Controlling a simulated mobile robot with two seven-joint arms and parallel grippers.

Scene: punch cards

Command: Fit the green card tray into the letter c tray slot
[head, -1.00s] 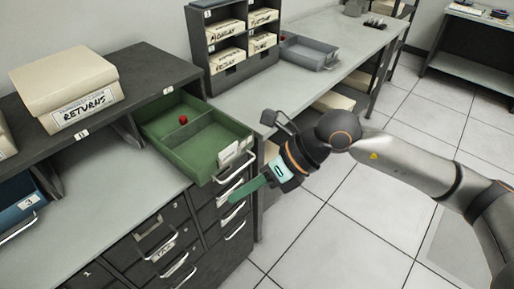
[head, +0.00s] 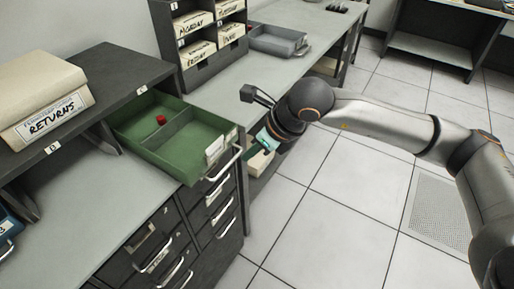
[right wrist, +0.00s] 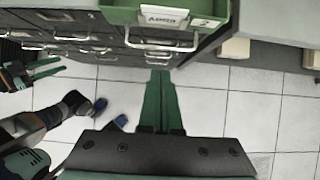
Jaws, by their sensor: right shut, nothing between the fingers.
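The green card tray (head: 190,170) sits at the end of the dark shelf unit, its back part at the shelf's opening and its handled front sticking out over the drawers. It has a divider, a red knob-like piece (head: 161,119) and cards at the front. A small label (head: 142,89) is on the shelf edge above it; its letter is too small to read. My right gripper (right wrist: 160,75) is shut and empty, its green fingers below the tray's front in the right wrist view. In the head view its fingers are mostly hidden. My left gripper (right wrist: 42,70) shows at the left of the wrist view, opening unclear.
A beige RETURNS box (head: 40,105) stands on the shelf. A blue tray (head: 8,232) is at the left edge. Dark drawers with handles (head: 165,240) lie below. A grey tray (head: 278,40) is on the far bench. The floor at right is clear.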

